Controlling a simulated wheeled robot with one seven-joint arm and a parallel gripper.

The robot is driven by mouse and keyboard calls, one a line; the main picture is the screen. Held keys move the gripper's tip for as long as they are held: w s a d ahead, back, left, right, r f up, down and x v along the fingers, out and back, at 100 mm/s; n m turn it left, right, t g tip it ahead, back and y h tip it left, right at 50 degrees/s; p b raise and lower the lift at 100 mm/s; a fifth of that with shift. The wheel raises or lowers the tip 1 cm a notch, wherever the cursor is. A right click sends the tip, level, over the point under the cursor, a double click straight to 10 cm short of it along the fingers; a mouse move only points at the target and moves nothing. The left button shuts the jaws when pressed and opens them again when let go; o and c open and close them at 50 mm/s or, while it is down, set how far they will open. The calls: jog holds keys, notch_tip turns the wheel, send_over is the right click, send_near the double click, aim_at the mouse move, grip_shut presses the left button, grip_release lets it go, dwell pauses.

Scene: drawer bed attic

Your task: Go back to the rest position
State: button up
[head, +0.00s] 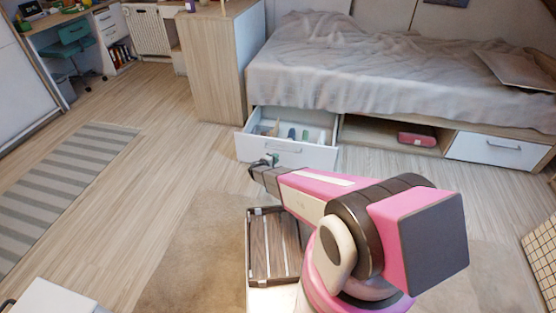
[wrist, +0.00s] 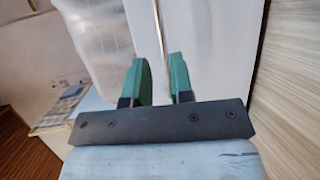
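My gripper (wrist: 163,82) shows in the wrist view with its two green fingers apart and nothing between them. A white panel and a pale, see-through box lie beyond the fingertips there. In the head view my gripper (head: 262,165) is at the end of my pink arm, stretched forward, in front of the open bed drawer (head: 287,152). The drawer is pulled out and holds several small items, some blue and some green. I cannot tell from these frames whether the gripper touches the drawer front.
The bed (head: 350,75) stands behind the drawer, with an open bay holding a red case (head: 417,139) and a closed drawer (head: 495,149). A wooden cabinet (head: 210,75) is at the left.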

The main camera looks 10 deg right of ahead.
dwell(0.4)
jog(key=s+d+r+m+g+y, duration=0.1)
jog(key=s+d+r+m+g, duration=0.4)
jog(key=s+r, duration=0.35)
jog(key=s+d+r+m+g, duration=0.2)
jog(key=s+d+r+g, duration=0.2)
jog(key=s+d+r, duration=0.45)
jog(key=s+a+r+m+g+y, duration=0.2)
jog(key=s+r+y, duration=0.7)
jog(key=s+r, duration=0.6)
jog(key=shift+s+a+r+m+g+y, duration=0.35)
jog(key=shift+a+r+m, duration=0.4)
jog(key=shift+a, duration=0.35)
